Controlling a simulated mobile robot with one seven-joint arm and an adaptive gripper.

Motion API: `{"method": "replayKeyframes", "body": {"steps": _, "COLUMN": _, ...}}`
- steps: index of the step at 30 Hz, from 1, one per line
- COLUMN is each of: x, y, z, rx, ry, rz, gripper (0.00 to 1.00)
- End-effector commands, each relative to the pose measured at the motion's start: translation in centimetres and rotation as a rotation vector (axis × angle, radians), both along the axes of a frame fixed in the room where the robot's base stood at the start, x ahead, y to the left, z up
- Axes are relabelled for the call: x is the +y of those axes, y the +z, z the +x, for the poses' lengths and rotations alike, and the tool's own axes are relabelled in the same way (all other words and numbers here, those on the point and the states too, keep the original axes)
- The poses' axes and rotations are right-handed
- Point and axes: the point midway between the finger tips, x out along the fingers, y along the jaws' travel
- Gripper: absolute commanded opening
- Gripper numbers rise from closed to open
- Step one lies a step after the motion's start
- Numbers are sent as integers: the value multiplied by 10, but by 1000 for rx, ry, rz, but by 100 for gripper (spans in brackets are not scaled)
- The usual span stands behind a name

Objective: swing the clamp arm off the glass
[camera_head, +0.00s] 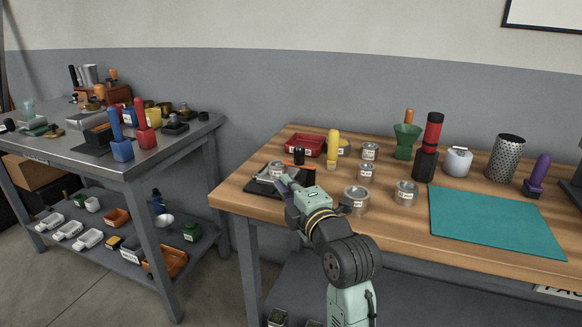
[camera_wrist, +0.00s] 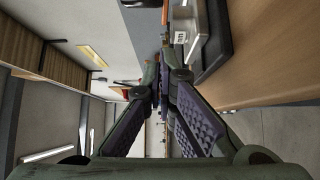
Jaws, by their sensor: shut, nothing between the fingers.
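A low black device (camera_head: 262,188) sits at the left end of the wooden table. A small pale, round piece (camera_head: 276,168) shows on it. I cannot tell the clamp arm and the glass apart for sure at this size. My gripper (camera_head: 285,182) is at the device's near right side and covers part of it. In the wrist view my gripper (camera_wrist: 160,78) has its fingertips together with nothing between them. The dark device (camera_wrist: 216,38) stands just right of the fingertips there, with a bright metal part on its edge. I cannot tell whether the fingers touch it.
On the wooden table (camera_head: 240,196), several tins (camera_head: 356,199), a red tray (camera_head: 305,145) and a yellow-handled tool (camera_head: 332,146) stand close by. A teal mat (camera_head: 495,221) lies to the right. A metal table (camera_head: 150,158) stands to the left across a gap.

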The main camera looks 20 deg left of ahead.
Motion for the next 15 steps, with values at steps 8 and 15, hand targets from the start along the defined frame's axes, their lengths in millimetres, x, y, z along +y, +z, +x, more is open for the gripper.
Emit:
{"method": "replayKeyframes", "body": {"steps": 8, "x": 13, "y": 2, "z": 42, "rx": 1, "ry": -2, "rz": 0, "gripper": 0}}
{"method": "replayKeyframes", "body": {"steps": 15, "x": 13, "y": 0, "z": 55, "rx": 1, "ry": 0, "rz": 1, "gripper": 0}}
